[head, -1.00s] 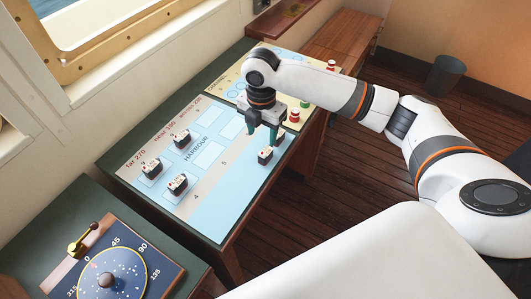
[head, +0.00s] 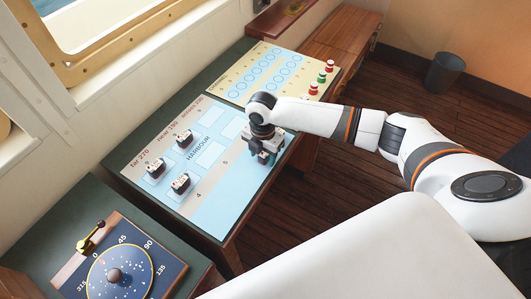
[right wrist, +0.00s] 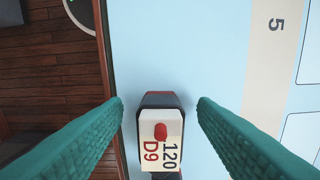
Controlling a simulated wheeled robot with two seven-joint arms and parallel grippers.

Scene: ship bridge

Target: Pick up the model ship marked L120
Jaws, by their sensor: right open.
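A model ship (right wrist: 162,135) with a dark hull and a white top sits on the light blue part of the harbour chart (head: 222,212). Its top reads "120" and "D9" beside a red mark; I cannot make out an "L". My right gripper (head: 265,157) is low over it and hides most of it in the head view. In the right wrist view the two green fingers (right wrist: 160,101) are open, one on each side of the ship with a gap to both. My left gripper is not in view.
Three other model ships, (head: 155,168), (head: 184,140) and (head: 181,184), stand on the chart's left part. A yellow board (head: 262,72) with red and green pieces lies behind. A round dial (head: 118,268) with a brass lever is at the front left. The chart's middle is clear.

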